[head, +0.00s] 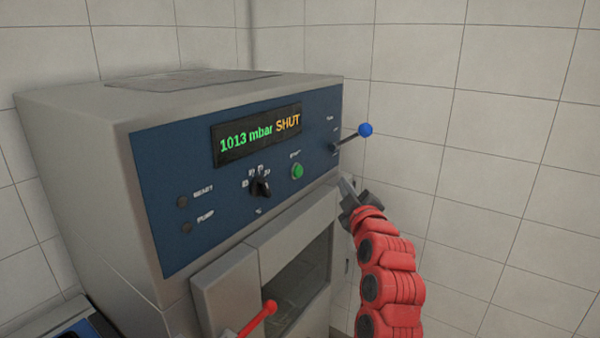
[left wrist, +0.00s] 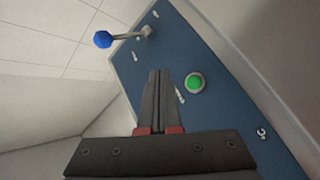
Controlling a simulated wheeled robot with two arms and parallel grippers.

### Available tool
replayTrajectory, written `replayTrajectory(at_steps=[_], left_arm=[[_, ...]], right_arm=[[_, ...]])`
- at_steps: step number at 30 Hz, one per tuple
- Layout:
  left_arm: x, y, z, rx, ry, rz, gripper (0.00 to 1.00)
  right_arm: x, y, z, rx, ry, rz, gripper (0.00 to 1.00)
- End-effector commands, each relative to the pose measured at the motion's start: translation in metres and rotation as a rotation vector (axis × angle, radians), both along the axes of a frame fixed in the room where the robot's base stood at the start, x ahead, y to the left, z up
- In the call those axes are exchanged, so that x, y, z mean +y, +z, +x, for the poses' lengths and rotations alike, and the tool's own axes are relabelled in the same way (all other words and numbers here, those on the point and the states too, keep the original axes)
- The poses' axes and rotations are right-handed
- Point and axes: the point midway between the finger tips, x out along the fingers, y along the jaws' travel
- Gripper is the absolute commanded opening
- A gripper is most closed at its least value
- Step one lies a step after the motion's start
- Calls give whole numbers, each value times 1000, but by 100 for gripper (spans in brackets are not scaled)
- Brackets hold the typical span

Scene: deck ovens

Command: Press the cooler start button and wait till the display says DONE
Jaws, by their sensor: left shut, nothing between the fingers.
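The cooler (head: 75,130) is a grey cabinet with a blue control panel (head: 165,240). Its display (head: 258,134) reads "1013 mbar" in green and "SHUT" in orange. The green start button (head: 297,171) sits below the display's right end; it also shows in the left wrist view (left wrist: 195,83). My left gripper (head: 346,187) is shut and empty, at the panel's right edge, right of and slightly below the button. In the left wrist view its closed fingertips (left wrist: 160,74) appear beside the button. Contact with the panel cannot be told. My right gripper is out of view.
A lever with a blue knob (head: 365,130) sticks out at the panel's right; a black dial (head: 261,186) is left of the button. READY (head: 182,202) and PUMP (head: 187,228) lamps look dark. A red-knobbed handle (head: 270,307) juts out below. Tiled walls stand behind.

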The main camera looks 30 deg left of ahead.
Motion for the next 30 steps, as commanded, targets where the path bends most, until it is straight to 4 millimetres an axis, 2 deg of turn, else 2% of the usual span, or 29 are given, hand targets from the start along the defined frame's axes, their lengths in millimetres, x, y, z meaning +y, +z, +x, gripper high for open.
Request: replayTrajectory(at_steps=[5, 17, 18, 19, 24, 30], left_arm=[[8, 4, 1, 1, 1, 3, 0], [63, 6, 4, 4, 1, 4, 0], [67, -2, 5, 1, 1, 3, 0], [70, -2, 5, 0, 2, 2, 0], [83, -1, 7, -1, 0, 2, 0], [87, 0, 7, -1, -2, 2, 0]], right_arm=[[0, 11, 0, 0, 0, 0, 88], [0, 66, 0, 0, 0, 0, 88], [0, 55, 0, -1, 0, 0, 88], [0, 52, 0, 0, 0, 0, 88], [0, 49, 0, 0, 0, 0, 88], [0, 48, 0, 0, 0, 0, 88]])
